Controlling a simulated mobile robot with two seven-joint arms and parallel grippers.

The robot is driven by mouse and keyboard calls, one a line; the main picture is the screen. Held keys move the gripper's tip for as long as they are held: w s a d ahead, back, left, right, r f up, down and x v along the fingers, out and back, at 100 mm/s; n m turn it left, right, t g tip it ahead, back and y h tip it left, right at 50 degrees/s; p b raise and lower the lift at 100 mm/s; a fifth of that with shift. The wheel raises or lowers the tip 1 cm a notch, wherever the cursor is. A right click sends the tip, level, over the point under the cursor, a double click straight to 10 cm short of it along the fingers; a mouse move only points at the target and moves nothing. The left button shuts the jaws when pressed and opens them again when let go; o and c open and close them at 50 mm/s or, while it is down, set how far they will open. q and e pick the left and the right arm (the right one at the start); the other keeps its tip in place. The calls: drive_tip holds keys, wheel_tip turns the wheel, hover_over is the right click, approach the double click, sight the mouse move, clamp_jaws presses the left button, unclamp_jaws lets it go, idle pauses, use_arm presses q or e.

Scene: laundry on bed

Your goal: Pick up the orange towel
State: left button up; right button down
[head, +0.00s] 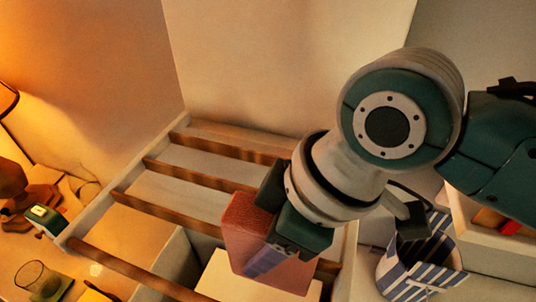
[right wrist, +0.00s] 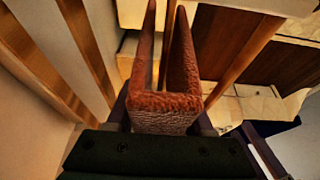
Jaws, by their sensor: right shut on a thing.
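The orange towel (head: 247,222) is a folded, fuzzy slab that looks reddish in the head view. My right gripper (head: 277,215) is shut on it and holds it over a slatted wooden frame (head: 205,178). In the right wrist view the orange towel (right wrist: 165,108) sits between the fingers, its fold near the palm and two layers extending away. A purplish patch shows at its lower front in the head view; I cannot tell what it is. The fingertips are partly hidden by the towel. My left gripper is not in view.
A blue-and-white striped container (head: 418,268) stands at the lower right, close to my right arm. A glass (head: 38,280) and a small green item (head: 45,217) are at the left. Pale walls rise behind the slatted frame. Spaces between the slats are open.

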wheel_tip(320, 180, up, 15)
drive_tip(key=shift+r+b, duration=0.1)
drive_tip(key=shift+b, duration=0.25)
drive_tip(key=shift+r, duration=0.25)
wheel_tip(320, 180, up, 15)
drive_tip(key=p, duration=1.7)
drive_tip(key=shift+d, duration=0.1)
